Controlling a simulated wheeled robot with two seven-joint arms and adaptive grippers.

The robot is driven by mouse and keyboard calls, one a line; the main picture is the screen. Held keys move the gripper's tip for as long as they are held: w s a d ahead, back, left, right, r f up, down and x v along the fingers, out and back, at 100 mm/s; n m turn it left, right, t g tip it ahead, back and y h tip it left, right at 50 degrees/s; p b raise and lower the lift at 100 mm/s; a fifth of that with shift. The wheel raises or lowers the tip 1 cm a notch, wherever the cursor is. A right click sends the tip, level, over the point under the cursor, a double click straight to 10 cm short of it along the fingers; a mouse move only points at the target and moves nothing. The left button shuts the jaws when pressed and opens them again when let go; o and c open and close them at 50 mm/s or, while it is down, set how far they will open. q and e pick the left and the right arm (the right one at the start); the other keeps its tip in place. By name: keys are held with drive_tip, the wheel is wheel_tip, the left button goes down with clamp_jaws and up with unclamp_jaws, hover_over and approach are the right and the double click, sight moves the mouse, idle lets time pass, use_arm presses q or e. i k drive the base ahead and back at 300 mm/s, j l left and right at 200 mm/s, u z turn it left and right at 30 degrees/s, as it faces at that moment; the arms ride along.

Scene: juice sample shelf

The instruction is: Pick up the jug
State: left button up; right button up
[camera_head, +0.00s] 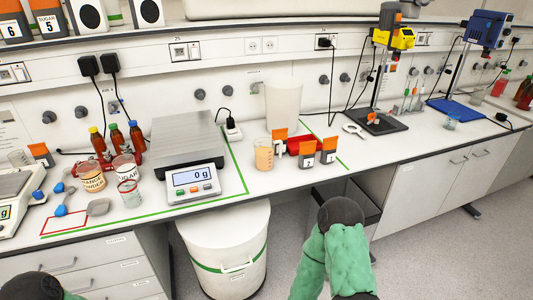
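A tall, pale, translucent jug (284,103) stands upright at the back of the bench, near the wall and right of the scale. Orange label cards and a red tray stand in front of its lower part and hide some of it. No handle can be made out clearly. My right arm shows at the bottom centre, in front of the bench, with its dark joint near the bench edge. A small part of my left arm shows at the bottom left corner. Neither gripper is in the picture, and nothing is seen touching the jug.
A scale (189,162) reading 0 g stands left of the jug. A beaker of orange juice (264,154), a red tray (303,144) and label cards (329,150) stand in front. A yellow-headed stand (394,39) is to the right. A white bin (225,260) stands below.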

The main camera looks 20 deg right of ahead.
sight(264, 147)
drive_tip(key=i+l, duration=0.2)
drive_tip(key=i+l+u, duration=0.1)
drive_tip(key=l, duration=0.35)
drive_tip(key=i+l, duration=0.25)
drive_tip(key=i+l+u, duration=0.1)
drive_tip(key=l, duration=0.3)
drive_tip(key=i+l, duration=0.2)
drive_tip(key=l, duration=0.15)
